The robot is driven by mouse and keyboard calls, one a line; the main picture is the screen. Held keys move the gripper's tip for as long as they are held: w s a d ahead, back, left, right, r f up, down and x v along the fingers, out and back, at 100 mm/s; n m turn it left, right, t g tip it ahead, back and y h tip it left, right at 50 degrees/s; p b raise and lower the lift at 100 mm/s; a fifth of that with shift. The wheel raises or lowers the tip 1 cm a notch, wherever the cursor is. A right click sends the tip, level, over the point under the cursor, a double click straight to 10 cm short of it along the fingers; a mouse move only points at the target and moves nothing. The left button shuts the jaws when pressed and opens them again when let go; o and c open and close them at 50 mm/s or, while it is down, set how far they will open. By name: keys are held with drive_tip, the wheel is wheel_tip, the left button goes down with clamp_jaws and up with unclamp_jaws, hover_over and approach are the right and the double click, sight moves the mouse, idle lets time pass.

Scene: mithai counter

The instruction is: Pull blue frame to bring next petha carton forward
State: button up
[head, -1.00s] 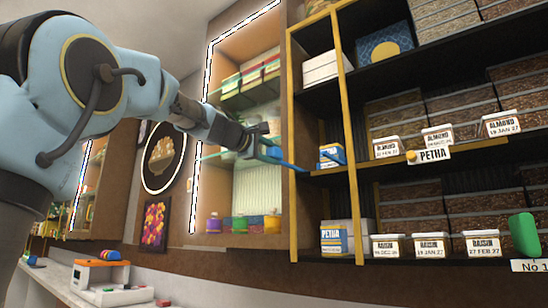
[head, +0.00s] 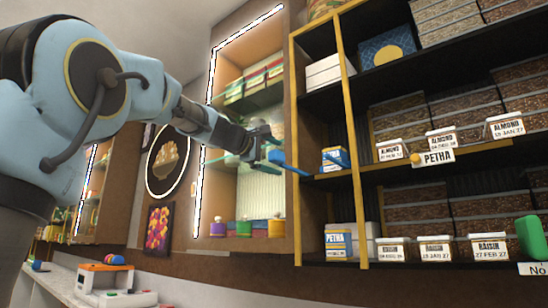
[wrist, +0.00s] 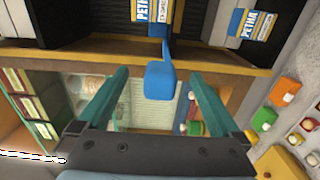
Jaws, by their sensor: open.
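The blue frame's handle tab (wrist: 160,78) sticks out past the shelf's front edge. In the wrist view it lies between my gripper's (wrist: 159,82) two teal fingers, with a gap on each side. The gripper is open and holds nothing. In the head view the blue tab (head: 276,158) shows just at the tips of my gripper (head: 268,152). A blue-and-white petha carton (head: 335,159) sits on the middle shelf behind the frame; it also shows in the wrist view (wrist: 152,10). Anything behind this carton is hidden.
A second petha carton (head: 338,244) stands on the lower shelf. A yellow upright (head: 351,130) borders the petha bay on its right. Almond cartons (head: 443,142), a PETHA sign (head: 437,158) and raisin cartons (head: 436,248) stand to the right. A lit display niche (head: 245,190) is at left.

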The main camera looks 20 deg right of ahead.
drive_tip(key=shift+b+v, duration=0.9)
drive_tip(key=shift+v, duration=0.35)
drive_tip(key=shift+b+v, duration=1.3)
drive_tip(key=shift+v, duration=1.45)
